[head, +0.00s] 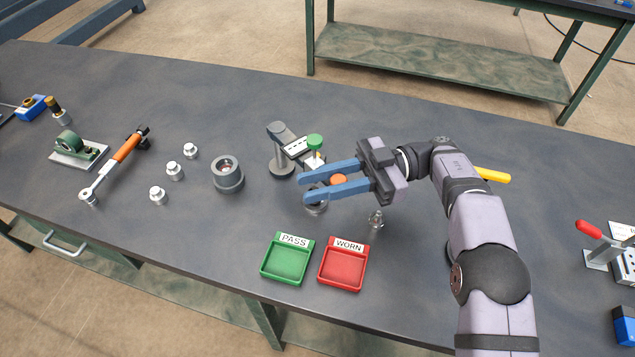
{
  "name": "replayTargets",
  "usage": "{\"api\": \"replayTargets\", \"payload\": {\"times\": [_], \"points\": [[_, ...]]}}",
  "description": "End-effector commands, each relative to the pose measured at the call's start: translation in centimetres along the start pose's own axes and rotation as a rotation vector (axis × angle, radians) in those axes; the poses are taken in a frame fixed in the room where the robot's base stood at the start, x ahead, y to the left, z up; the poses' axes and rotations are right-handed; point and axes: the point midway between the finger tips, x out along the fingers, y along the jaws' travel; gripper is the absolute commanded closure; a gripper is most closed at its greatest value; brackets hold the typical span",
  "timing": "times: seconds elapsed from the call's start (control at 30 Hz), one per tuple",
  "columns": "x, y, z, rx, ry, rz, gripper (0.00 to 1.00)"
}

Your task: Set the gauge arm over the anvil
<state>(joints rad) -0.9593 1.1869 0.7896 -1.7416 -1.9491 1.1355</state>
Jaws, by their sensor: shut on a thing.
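A gauge stand (281,160) with a round base and grey post stands left of my gripper. What looks like its gauge arm (279,131) runs from the post top toward a white labelled block (296,147) and a green knob (315,142). My gripper (305,188) points left, its two blue fingers either side of an orange round knob (338,180). It is shut on that knob; whether the knob belongs to the gauge arm cannot be told. A grey round piece (316,209), possibly the anvil, shows below the fingers, partly hidden by them.
A green PASS tray (287,260) and a red WORN tray (343,265) lie in front. A small metal fitting (376,220) stands close to my gripper. A grey ring (227,175), several small fittings (174,171) and an orange-handled wrench (117,163) are at left.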

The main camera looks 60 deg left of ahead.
Motion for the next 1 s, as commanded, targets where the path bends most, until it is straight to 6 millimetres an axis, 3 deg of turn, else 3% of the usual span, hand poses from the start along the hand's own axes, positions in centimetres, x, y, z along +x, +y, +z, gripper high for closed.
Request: {"api": "replayTargets", "payload": {"times": [0.17, 0.2, 0.27, 0.67, 1.0], "points": [[-0.2, 0.1, -0.3, -0.008, 0.0, 0.008, 1.0], [-0.2, 0.1, -0.3, -0.008, 0.0, 0.009, 0.68], [-0.2, 0.1, -0.3, -0.008, -0.001, 0.009, 0.59], [-0.1, 0.1, -0.6, -0.006, -0.001, 0.006, 0.59], [-0.1, 0.1, -5.0, -0.009, -0.002, 0.006, 0.59]]}}
